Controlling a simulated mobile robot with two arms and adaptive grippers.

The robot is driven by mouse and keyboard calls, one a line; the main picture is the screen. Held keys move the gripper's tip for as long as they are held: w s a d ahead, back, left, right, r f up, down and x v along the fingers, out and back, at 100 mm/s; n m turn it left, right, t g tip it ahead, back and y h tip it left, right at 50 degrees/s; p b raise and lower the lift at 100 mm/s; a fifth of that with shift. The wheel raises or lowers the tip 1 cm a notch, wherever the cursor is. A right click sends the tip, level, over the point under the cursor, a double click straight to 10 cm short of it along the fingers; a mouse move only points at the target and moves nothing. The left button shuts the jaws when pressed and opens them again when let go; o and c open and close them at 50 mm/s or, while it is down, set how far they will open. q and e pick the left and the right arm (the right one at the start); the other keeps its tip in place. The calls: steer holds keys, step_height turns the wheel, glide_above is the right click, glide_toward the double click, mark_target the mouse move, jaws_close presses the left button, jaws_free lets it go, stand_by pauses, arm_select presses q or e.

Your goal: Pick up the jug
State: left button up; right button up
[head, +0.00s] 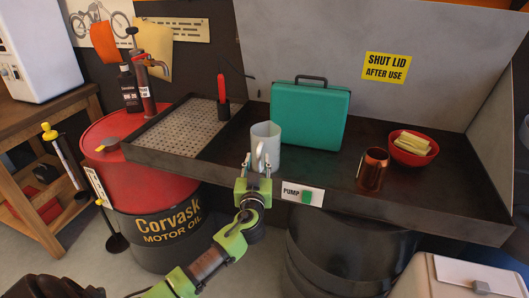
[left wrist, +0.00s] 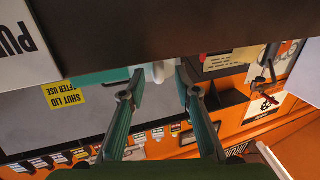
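The jug (head: 266,142) is light grey, with its handle facing me. It stands upright in the dark tray of the bench, in front of the teal case. My left gripper (head: 257,167) is at the tray's front edge, just below and in front of the handle. In the left wrist view, the two fingers (left wrist: 160,82) are apart, with a white part of the jug (left wrist: 160,71) showing between their tips. I cannot tell whether either finger touches it. The tray's dark wall hides the rest of the jug there.
The teal case (head: 310,115) stands close behind the jug. A copper mug (head: 373,170) and a red bowl (head: 413,150) are to the right. A red-handled tool (head: 222,97) and perforated plate are left. The PUMP label (head: 291,191) is on the tray's front wall.

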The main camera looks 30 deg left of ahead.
mark_target(258, 156)
arm_select(q)
steer(key=shift+p+x, duration=0.45)
steer(key=shift+x, duration=1.45)
steer(key=shift+f, duration=0.1)
jaws_close()
